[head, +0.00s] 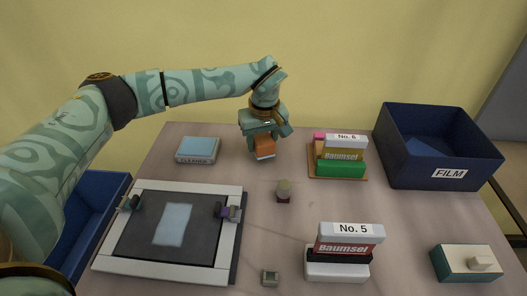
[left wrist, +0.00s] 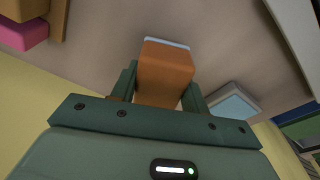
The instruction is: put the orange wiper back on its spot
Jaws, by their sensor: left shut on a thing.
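The orange wiper (head: 264,147) is an orange block with a pale lower edge. My left gripper (head: 263,138) is shut on it and holds it at the back middle of the table, pale edge down. I cannot tell whether that edge touches the table. In the left wrist view the wiper (left wrist: 165,72) stands out between the two fingers (left wrist: 160,95). No marked spot for it can be made out; table around it looks bare. My right gripper is not in view.
A blue-topped CLEANER box (head: 198,149) is left of the wiper. A rack of coloured blocks (head: 340,158) is right, near the FILM bin (head: 440,150). In front are a lightbox (head: 128,235), a small post (head: 284,190) and the No. 5 stack (head: 340,262).

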